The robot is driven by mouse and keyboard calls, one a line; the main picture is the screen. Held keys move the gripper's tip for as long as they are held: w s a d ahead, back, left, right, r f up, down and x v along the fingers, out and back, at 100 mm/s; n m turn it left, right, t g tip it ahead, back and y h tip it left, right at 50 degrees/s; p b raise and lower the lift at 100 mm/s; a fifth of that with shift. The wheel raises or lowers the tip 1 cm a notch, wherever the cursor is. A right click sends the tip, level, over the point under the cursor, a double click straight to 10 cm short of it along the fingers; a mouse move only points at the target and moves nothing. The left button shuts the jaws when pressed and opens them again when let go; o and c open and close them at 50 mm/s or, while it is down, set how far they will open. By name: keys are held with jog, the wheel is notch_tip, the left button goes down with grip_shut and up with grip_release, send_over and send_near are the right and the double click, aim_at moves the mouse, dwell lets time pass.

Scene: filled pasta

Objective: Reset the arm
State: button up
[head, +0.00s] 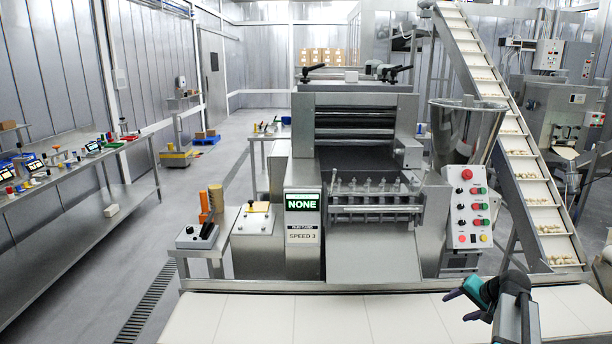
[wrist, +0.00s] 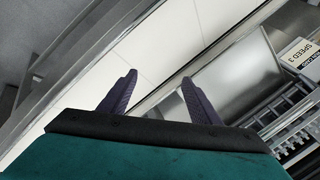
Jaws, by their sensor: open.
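My gripper (head: 466,304) is at the lower right of the head view, above the right part of the white conveyor belt (head: 270,318). In the wrist view my gripper (wrist: 158,82) shows two dark purple fingers spread apart, with nothing between them. The belt (wrist: 165,40) and the metal edge of the machine lie beyond the fingertips. My gripper is apart from the pasta machine (head: 357,115), in front and to the right of its outlet.
A control panel (head: 470,208) with coloured buttons is behind my gripper. An inclined conveyor (head: 520,150) carries pasta at the right. A sign reading NONE (head: 303,202) is on the machine front. A long side table (head: 80,185) holds several small items. The belt's left part is clear.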

jog(key=s+a+f+n+g+b, duration=0.15)
jog(key=s+a+f, duration=0.25)
jog(key=a+f, duration=0.45)
jog(key=s+a+f+n+g+y+b, duration=0.1)
jog(key=s+a+f+g, duration=0.25)
jog(key=a+f, duration=0.55)
jog(key=s+a+f+n+g+b, duration=0.1)
jog(key=s+a+f+n, duration=0.1)
jog(key=s+a+f, duration=0.65)
jog(key=s+a+f+n+g+h+b, duration=0.1)
jog(key=s+a+f+n+g, duration=0.1)
jog(key=s+a+f, duration=0.3)
jog(key=s+a+f+n+g+h+b, duration=0.1)
jog(key=s+a+f+n+g, duration=0.2)
jog(key=s+f, duration=1)
jog(key=shift+s+a+f+g+b, duration=0.4)
jog(key=shift+s+a+g, duration=0.6)
jog(key=shift+s, duration=2.6)
jog(key=shift+a, duration=0.15)
